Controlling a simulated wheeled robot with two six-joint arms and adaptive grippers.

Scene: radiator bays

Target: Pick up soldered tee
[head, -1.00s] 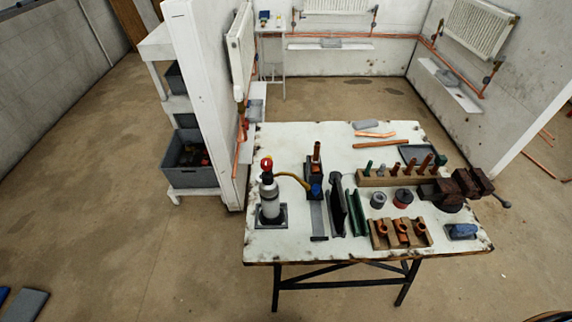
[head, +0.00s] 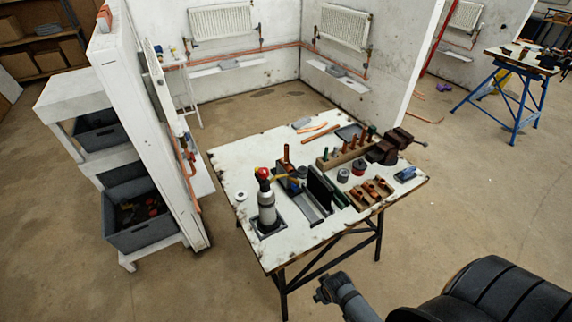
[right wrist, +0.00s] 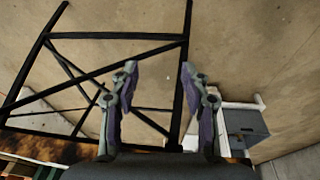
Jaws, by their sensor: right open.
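An upright copper piece (head: 286,153) stands in a dark fixture on the workbench (head: 235,170), beside the gas torch (head: 267,205). Several copper fittings (head: 371,192) sit in a wooden block near the bench's right front. They look like tees, but I cannot tell which piece is soldered. My right gripper shows in the right wrist view (right wrist: 159,67), its two fingers apart with nothing between them. Bench legs and floor lie behind it. In the head view, part of my arm (head: 345,296) is low in front of the bench. My left gripper is not in view.
A vise (head: 388,148) stands at the bench's right end, near a wooden rack (head: 345,153) of upright pieces. A white shelf unit with grey bins (head: 145,232) and a partition wall (head: 150,130) stand left of the bench.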

